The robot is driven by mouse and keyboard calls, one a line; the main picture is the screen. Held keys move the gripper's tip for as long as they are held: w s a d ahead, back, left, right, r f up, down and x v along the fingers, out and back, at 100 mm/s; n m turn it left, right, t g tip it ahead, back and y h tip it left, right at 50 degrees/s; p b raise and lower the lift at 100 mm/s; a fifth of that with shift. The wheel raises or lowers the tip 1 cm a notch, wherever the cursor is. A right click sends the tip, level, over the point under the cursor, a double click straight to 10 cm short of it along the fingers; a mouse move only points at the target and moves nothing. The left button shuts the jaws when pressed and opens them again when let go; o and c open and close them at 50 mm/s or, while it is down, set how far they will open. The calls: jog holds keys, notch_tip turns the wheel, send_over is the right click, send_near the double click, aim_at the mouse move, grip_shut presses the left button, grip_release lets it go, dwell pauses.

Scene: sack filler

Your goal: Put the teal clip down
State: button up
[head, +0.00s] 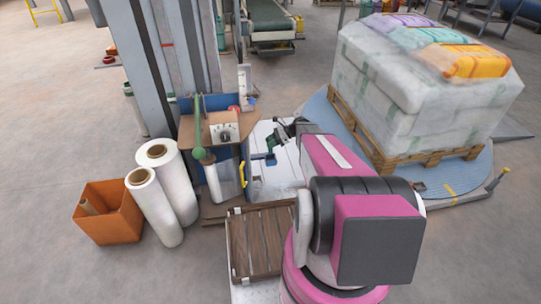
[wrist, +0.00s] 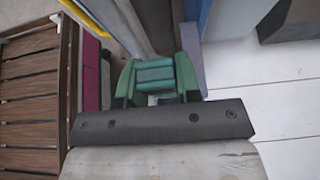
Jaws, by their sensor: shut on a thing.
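The teal clip (wrist: 154,74) shows in the wrist view just beyond the dark bar of my gripper (wrist: 155,92). My gripper is shut on it. In the head view my gripper (head: 274,145) is beside the blue-sided workstand, with the small teal clip (head: 265,157) at its tip. The clip appears to be held above the pale floor plate, apart from the stand. The gripper hides part of the clip, and its exact height is hard to tell.
A workstand with a brown top (head: 245,127) carries a dial box (head: 225,132). A slatted wooden platform (head: 257,240) lies nearer. White film rolls (head: 160,212) and an orange bin (head: 105,222) stand left. A wrapped pallet load (head: 400,100) is at right.

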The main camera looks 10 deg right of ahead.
aim_at(271, 152)
jog(key=shift+f, duration=3.4)
jog(key=shift+f, duration=0.15)
jog(key=o, duration=0.9)
